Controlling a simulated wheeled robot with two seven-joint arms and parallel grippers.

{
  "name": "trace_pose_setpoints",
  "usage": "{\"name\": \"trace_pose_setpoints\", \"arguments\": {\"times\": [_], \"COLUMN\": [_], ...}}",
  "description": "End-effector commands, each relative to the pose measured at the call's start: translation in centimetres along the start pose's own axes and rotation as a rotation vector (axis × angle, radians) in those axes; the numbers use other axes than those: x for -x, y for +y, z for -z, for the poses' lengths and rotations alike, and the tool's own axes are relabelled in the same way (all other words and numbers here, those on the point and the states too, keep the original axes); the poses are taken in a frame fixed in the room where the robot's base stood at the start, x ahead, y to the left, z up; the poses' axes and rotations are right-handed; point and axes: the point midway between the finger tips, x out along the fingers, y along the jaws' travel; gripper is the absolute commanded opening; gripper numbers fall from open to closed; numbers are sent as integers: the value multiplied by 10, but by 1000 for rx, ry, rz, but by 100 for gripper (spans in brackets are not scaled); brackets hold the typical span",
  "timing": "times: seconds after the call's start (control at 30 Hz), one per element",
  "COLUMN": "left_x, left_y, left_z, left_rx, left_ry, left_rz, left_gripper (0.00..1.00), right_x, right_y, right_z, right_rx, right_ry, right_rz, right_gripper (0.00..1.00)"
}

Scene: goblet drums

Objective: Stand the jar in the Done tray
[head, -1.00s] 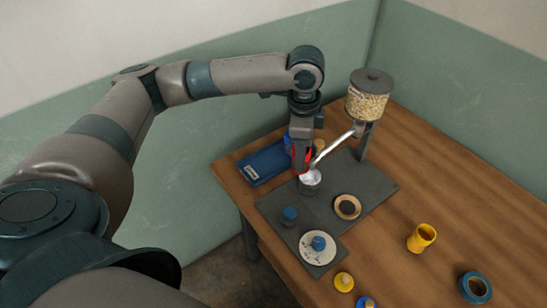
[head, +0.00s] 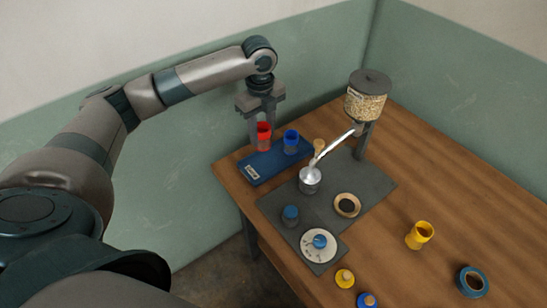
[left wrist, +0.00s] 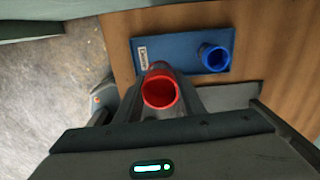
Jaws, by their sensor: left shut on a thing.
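My left gripper (head: 262,138) is shut on a red open-topped jar (head: 264,131), held upright. The jar's open mouth also shows in the left wrist view (left wrist: 160,92), between the fingers. A blue jar (head: 291,143) stands on the tray's right part. My right gripper is not in view.
A grain hopper (head: 367,97) with a sloping chute feeds toward a metal cup (head: 310,180) on a dark mat (head: 375,188). A blue-topped item (head: 290,213), a white disc (head: 309,251), a ring (head: 347,205) and a yellow cup (head: 420,235) stand nearer.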

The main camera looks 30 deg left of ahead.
Motion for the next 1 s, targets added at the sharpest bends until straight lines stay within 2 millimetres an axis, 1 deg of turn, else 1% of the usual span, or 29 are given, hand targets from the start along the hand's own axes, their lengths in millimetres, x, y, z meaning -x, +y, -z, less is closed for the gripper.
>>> {"name": "trace_pose_setpoints", "arguments": {"times": [0.17,0.57,0.67,0.9,1.0], "left_x": [-2,-4,-12,-48,-59], "left_y": [1,1,1,2,2], "left_z": [-6,-6,-6,-6,-6], "left_rx": [-40,-43,-43,-42,-43], "left_ry": [-1,-1,-1,0,0], "left_rz": [-3,-3,-5,-6,-4], "left_gripper": [8,8,8,8,8], "right_x": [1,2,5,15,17], "right_y": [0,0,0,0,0], "right_z": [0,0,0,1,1], "right_rx": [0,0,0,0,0], "right_ry": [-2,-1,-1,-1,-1], "right_rz": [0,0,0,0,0], "right_gripper": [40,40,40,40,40]}}
